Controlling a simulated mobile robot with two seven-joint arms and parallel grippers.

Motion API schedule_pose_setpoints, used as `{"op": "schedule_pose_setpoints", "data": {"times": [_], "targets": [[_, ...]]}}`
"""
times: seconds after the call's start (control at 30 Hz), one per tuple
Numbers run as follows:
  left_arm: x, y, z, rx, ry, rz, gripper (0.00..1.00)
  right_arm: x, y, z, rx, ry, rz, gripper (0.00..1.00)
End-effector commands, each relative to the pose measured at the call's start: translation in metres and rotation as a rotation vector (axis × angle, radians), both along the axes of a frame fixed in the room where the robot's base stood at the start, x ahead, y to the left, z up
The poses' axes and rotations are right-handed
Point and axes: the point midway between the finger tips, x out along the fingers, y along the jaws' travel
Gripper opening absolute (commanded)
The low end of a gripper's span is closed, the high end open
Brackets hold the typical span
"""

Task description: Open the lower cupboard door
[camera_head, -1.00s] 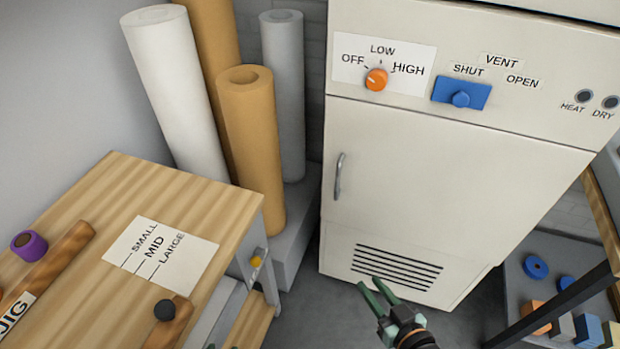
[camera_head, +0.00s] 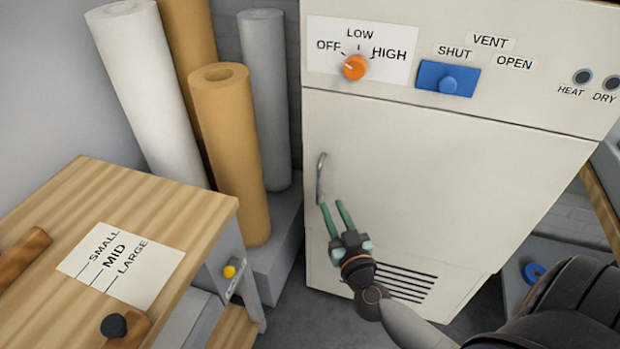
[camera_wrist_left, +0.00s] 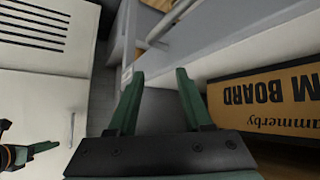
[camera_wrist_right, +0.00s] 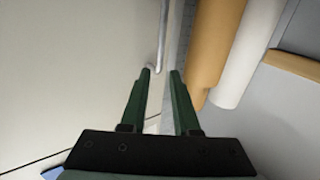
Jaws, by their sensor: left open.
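The lower cupboard door (camera_head: 430,185) is a plain cream panel, shut flush below the control strip. Its grey vertical handle (camera_head: 320,178) is at the door's left edge. My right gripper (camera_head: 332,203) is open, its green fingertips by the handle's lower end. In the right wrist view the handle (camera_wrist_right: 162,38) lies just beyond and between the fingertips (camera_wrist_right: 160,71); I cannot tell if they touch it. The left wrist view also shows the cupboard handle (camera_wrist_left: 71,129).
A wooden bench (camera_head: 190,215) stands left of the cupboard. Tall white, tan and grey rolls (camera_head: 230,150) stand between them on a grey base. An orange knob (camera_head: 354,67) and blue vent slider (camera_head: 447,79) sit above the door.

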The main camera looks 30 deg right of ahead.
Motion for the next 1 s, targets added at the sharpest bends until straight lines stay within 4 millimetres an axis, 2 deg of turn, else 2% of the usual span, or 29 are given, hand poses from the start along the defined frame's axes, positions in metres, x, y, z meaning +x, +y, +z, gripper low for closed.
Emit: {"op": "schedule_pose_setpoints", "data": {"times": [0.4, 0.53, 0.73, 1.0], "targets": [[0.002, 0.0, -0.01, 0.002, 0.002, -0.004, 0.5, 0.075, -0.021, 0.0, 0.0, -0.004, 0.002, 0.3], [0.005, -0.003, -0.009, -0.003, -0.004, -0.009, 0.5, 0.093, -0.026, 0.0, -0.001, -0.003, 0.002, 0.3], [0.008, -0.006, -0.008, -0.006, -0.007, -0.015, 0.5, 0.108, -0.03, 0.0, 0.0, -0.001, 0.003, 0.3], [0.009, -0.008, -0.008, -0.006, -0.008, -0.019, 0.5, 0.111, -0.031, 0.0, 0.0, 0.0, 0.003, 0.3]]}}
